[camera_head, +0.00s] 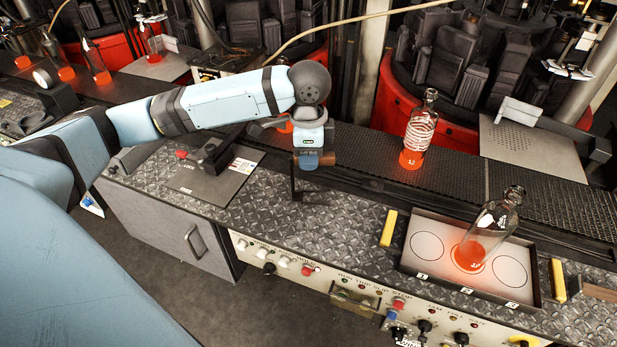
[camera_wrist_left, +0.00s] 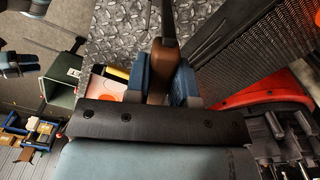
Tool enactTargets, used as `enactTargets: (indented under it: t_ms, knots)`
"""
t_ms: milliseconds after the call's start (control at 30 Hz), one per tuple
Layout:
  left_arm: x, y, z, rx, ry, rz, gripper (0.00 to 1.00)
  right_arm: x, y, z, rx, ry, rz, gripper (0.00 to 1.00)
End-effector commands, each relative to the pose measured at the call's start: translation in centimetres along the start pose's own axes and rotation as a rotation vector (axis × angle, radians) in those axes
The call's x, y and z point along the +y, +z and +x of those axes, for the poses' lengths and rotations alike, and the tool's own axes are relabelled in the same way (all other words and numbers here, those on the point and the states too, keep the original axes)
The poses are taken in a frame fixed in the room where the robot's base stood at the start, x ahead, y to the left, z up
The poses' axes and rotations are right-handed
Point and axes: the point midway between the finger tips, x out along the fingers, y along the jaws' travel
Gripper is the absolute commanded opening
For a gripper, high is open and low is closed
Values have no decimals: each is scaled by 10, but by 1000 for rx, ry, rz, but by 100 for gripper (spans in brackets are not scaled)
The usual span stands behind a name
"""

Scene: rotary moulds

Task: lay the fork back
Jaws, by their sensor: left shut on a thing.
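My left gripper (camera_head: 312,165) is shut on the fork (camera_head: 327,158) by its brown handle.
A glowing bottle (camera_head: 420,130) stands on the dark belt (camera_head: 360,160). Another bottle (camera_head: 490,228) is on the middle circle of a tray (camera_head: 405,268). Yellow blocks (camera_head: 389,228) (camera_head: 557,280) flank the tray. A dark plate (camera_head: 205,183) lies left of the gripper. Bare bench shows between gripper and tray.

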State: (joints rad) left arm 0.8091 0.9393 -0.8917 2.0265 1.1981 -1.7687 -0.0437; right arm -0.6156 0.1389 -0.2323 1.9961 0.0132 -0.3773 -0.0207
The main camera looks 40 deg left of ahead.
Motion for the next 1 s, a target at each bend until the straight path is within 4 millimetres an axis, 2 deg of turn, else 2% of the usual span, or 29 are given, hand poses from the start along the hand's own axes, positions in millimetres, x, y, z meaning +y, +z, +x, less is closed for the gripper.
enactTargets:
  t_ms: [100,333,533,900,933,1000]
  knots:
    - [0,0,16,0,1,-1,0,0,0,0,0,0,0,43]
    - [0,0,34,-1,2,-1,0,0,1,1,0,0,0,43]
    - [0,0,62,-1,2,0,0,-1,2,1,-3,-3,0,43]
    - [0,0,66,0,0,-1,0,-2,0,0,-4,-4,0,43]
    - [0,0,67,0,0,-1,25,-2,0,0,-3,-4,0,43]
    - [0,0,67,0,-1,-1,41,-2,0,0,-2,-4,-1,43]
